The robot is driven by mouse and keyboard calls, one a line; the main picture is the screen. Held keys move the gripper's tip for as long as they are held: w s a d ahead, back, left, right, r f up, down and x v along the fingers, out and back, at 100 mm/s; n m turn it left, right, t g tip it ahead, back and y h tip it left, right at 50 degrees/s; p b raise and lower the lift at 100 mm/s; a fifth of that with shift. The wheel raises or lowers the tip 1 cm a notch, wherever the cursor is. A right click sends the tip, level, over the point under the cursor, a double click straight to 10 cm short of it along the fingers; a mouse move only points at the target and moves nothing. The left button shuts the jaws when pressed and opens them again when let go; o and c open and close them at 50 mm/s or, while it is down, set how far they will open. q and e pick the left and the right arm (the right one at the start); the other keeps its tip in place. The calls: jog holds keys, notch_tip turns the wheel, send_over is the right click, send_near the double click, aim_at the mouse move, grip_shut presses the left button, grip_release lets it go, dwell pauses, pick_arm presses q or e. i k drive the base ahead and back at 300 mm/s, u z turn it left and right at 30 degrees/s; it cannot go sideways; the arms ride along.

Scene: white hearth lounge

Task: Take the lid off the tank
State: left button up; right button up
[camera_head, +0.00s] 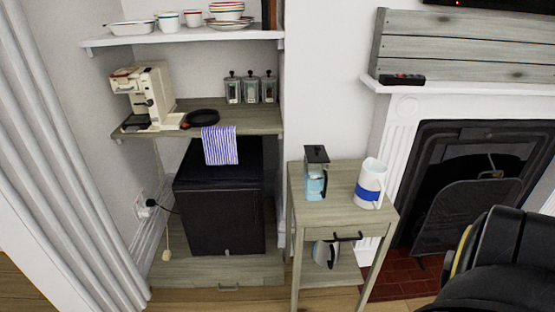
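A small clear tank (315,184) stands upright on the left part of the wooden side table. Its lower part looks light blue, and a dark handle shows on its right side. A dark square lid (316,154) sits on top of it. Neither of my grippers shows. A black rounded part with a yellow ring at the lower right looks like part of my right arm, apart from the table.
The side table (343,216) also holds a white jug (370,184) with a blue band, right of the tank. A kettle-like pot (326,253) is on its lower shelf. A coffee machine (147,94) stands on the alcove shelf. The fireplace (470,160) is at right.

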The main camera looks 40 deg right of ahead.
aim_at(314, 154)
jog(key=u, duration=0.15)
jog(key=i, duration=1.15)
jog(key=z, duration=0.25)
